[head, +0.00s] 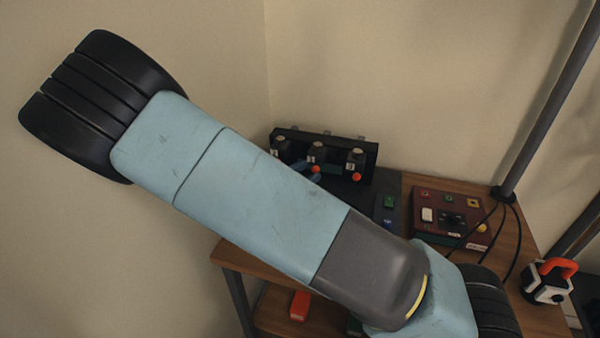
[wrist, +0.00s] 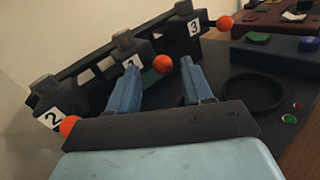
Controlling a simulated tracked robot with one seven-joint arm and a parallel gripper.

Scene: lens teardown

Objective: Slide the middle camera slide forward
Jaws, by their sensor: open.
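Three dark camera slides stand in a row on a black rack, each with a grey top and an orange ball knob. The middle slide (head: 317,154) carries a white label that seems to read 1 in the wrist view (wrist: 127,44). Its orange knob (wrist: 163,64) appears between the tips of my gripper (wrist: 158,67). The two blue fingers are apart, with nothing clamped. I cannot tell whether a finger touches the knob.
Slide 2 (wrist: 58,97) is on the left and slide 3 (wrist: 185,33) on the right, both close to the fingers. A dark round ring (wrist: 252,94) lies right of the gripper. A maroon control box (head: 452,219) stands on the wooden table (head: 520,258).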

